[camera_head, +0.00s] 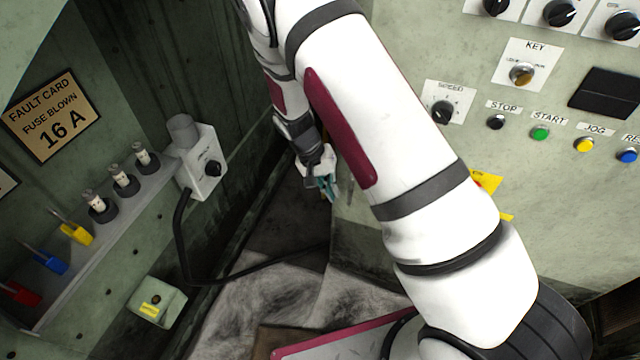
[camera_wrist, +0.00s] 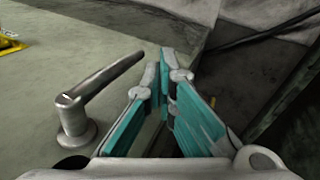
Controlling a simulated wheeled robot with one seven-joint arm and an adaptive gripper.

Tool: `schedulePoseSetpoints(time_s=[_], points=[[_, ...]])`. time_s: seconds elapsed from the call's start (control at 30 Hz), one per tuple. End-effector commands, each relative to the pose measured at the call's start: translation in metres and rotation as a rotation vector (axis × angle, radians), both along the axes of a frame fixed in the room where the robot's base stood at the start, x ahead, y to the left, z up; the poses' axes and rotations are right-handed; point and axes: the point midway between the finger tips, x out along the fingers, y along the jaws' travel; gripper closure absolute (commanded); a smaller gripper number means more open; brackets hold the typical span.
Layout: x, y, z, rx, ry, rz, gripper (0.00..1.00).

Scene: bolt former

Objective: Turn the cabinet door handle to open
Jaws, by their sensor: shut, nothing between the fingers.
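The cabinet door handle (camera_wrist: 90,100) is a grey metal lever on a round base, at the left of the wrist view. It lies on the pale green door face (camera_wrist: 120,50), its arm slanting up to the right. My gripper (camera_wrist: 165,65) is shut and empty, with teal finger pads, just right of the lever and apart from it, by the door's edge. In the head view my gripper (camera_head: 328,186) is beside the left edge of the control cabinet (camera_head: 420,180).
A control panel with a speed knob (camera_head: 443,111) and a green start button (camera_head: 540,133) is at the right. A side wall holds fuses (camera_head: 122,180), a grey switch box (camera_head: 203,165) and a hanging black cable (camera_head: 185,245). Dark floor space lies between.

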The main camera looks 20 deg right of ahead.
Motion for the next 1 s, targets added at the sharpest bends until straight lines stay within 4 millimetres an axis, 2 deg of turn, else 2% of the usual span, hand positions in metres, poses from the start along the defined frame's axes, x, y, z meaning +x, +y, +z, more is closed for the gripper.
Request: schedulePoseSetpoints(time_s=[0.2, 1.0], points=[[-0.0054, -0.0109, -0.0002, 0.000, 0.000, 0.001, 1.00], [-0.0074, -0.0142, -0.0029, -0.059, 0.044, 0.003, 1.00]])
